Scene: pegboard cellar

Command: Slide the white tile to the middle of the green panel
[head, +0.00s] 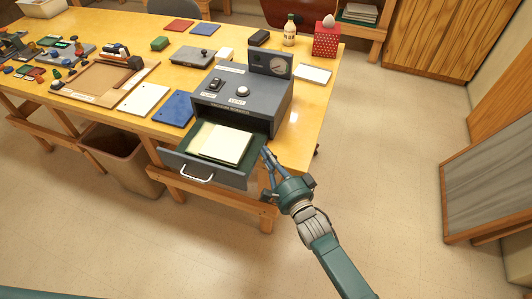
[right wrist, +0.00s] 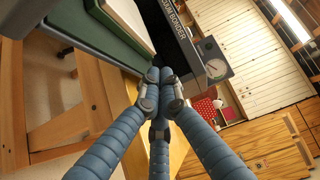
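A pale, cream-white flat piece (head: 228,144) lies in the open grey drawer on a green lining (head: 197,133); it looks like stacked sheets or a tile. Another white tile (head: 143,99) lies on the table left of the drawer unit. I cannot tell which is the task's white tile. The green lining also shows in the right wrist view (right wrist: 105,35), with a pale edge (right wrist: 128,18) beside it. My right gripper (head: 266,154) is at the drawer's right side; its fingertips are together and empty in the right wrist view (right wrist: 158,76). My left gripper is out of view.
The grey drawer unit (head: 262,98) carries a dial box (head: 270,64) and knobs. A blue tile (head: 174,108) lies left of it.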

